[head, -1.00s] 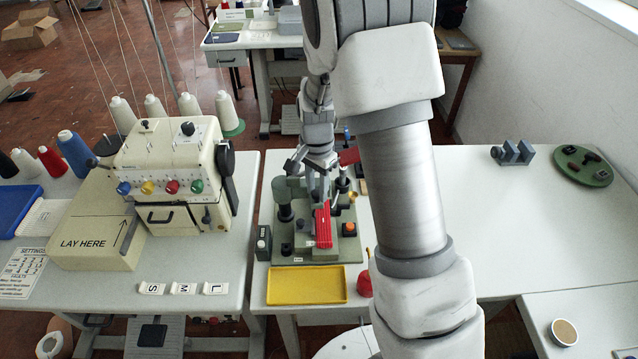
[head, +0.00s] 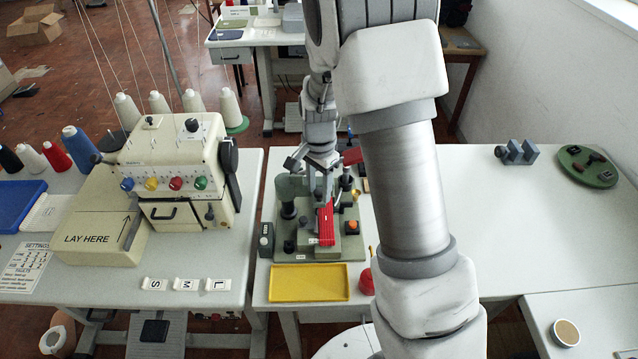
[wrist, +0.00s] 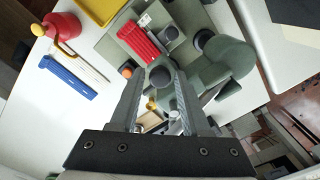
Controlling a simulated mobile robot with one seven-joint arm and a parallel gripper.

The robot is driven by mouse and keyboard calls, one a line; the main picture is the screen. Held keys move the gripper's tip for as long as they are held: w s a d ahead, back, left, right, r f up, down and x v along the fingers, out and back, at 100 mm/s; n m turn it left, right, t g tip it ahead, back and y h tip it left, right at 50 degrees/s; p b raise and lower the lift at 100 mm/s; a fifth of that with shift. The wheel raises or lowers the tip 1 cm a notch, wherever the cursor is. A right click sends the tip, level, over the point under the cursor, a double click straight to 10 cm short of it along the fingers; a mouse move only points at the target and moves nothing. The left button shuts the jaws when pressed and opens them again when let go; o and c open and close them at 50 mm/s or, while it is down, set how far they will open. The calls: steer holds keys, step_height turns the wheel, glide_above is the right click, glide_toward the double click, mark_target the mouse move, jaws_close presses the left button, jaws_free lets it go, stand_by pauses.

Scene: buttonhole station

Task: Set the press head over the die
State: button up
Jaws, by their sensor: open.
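The press (head: 290,190) is a grey-green stand on a green base on the middle table. In the wrist view its rounded head (wrist: 228,58) lies right of my fingers, with a dark cylinder beside it. A small grey block with a round dark top (wrist: 171,36), apparently the die, sits beside a red ribbed bar (wrist: 138,42). The head view also shows the red bar (head: 325,222). My gripper (wrist: 160,82) is open above the press, its fingers on either side of a dark round knob (wrist: 160,77). I cannot tell whether they touch it.
A yellow tray (head: 308,283) lies before the press, with a red oil can (head: 366,283) to its right. An orange button (head: 352,227) is on the base. A blue strip (wrist: 70,77) lies nearby. The table right of my arm is largely clear.

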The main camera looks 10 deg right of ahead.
step_height(320, 180, up, 18)
steer(key=shift+f+p, duration=0.25)
steer(key=shift+p, duration=0.05)
stand_by(0.4)
steer(key=s+r+n+t, duration=0.2)
steer(key=s+r+n, duration=0.2)
steer(key=s, duration=0.7)
steer(key=s+d+r+n+t, duration=0.1)
steer(key=s+r+n+t, duration=0.2)
steer(key=s+n, duration=0.4)
steer(key=s, duration=0.4)
steer(key=shift+s+d+r+t, duration=0.15)
steer(key=shift+d+r+t, duration=0.15)
steer(key=shift+r, duration=0.05)
steer(key=shift+d, duration=0.1)
